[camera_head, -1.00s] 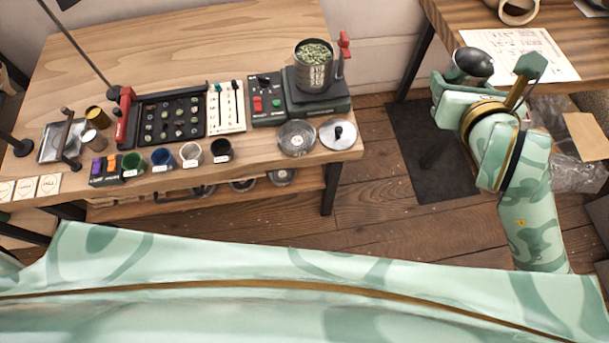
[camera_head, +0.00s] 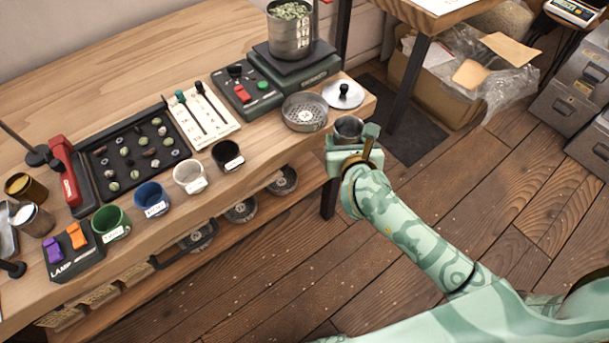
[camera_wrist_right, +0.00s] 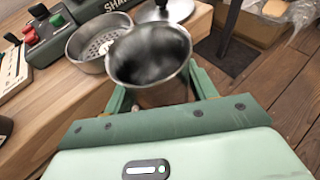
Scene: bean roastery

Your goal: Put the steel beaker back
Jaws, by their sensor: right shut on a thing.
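The steel beaker (camera_head: 348,127) is in my right gripper (camera_head: 352,148), just off the right front corner of the wooden bench (camera_head: 215,135). In the right wrist view, the beaker (camera_wrist_right: 153,85) sits between the green fingers, its open mouth facing the camera. Its inside looks dark, and I see no clear contents. In that view it overlaps the edge of a round perforated steel dish (camera_wrist_right: 98,42). My left gripper is not in view.
A steel lid (camera_head: 342,94) with a black knob lies beside the dish. Small cups, including a black one (camera_head: 227,155), line the front edge. Bare bench lies left of the dish.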

